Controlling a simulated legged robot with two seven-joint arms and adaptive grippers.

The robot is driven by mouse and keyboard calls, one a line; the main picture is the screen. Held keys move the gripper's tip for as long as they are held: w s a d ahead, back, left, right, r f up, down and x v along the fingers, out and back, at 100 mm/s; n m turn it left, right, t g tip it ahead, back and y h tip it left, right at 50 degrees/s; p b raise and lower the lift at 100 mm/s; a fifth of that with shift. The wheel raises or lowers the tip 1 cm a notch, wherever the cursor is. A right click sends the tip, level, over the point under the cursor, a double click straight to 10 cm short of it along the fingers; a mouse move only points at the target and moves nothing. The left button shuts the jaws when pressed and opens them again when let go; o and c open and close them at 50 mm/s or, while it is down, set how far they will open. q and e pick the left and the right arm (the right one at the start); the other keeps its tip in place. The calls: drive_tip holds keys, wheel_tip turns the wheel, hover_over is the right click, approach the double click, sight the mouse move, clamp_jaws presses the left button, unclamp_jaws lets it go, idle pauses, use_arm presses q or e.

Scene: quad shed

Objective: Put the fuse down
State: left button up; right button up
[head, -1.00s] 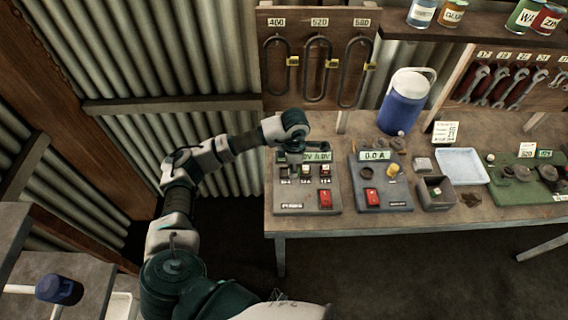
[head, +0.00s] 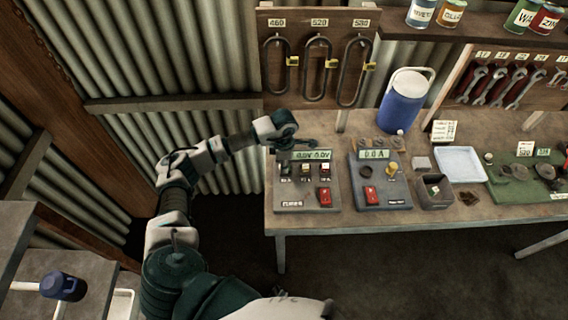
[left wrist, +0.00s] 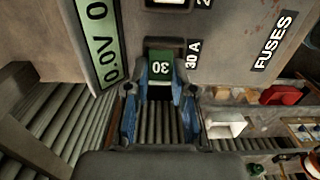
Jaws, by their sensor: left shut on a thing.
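The fuse (left wrist: 160,63) is a green block marked 30, seen in the left wrist view between my blue-padded fingertips. My left gripper (left wrist: 161,75) is shut on it. The 30 A label is just to the right of the fuse; I cannot tell whether the fuse touches the panel. In the head view my left gripper (head: 303,144) is at the back edge of the fuse panel (head: 305,194), by its green display, and the fuse cannot be made out. The panel has a row of slots and a red switch. My right gripper is not in view.
A second panel (head: 383,198) reading 0.0 A, with a yellow knob and red switch, stands to the right. Beyond it are a small dark box (head: 436,193), a pale blue tray (head: 461,166) and a blue jug (head: 403,102). Shackles hang on the board behind.

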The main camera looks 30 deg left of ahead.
use_arm(q)
drive_tip(key=shift+s+f+b, duration=0.15)
drive_tip(key=shift+f+b, duration=0.2)
drive_tip(key=shift+f, duration=0.1)
drive_tip(key=shift+d, duration=0.1)
drive_tip(key=o, duration=0.7)
drive_tip(key=shift+s, duration=0.1)
drive_tip(key=shift+o, duration=1)
drive_tip(key=shift+f, duration=0.2)
drive_tip(key=shift+w, duration=0.2)
drive_tip(key=shift+r, duration=0.2)
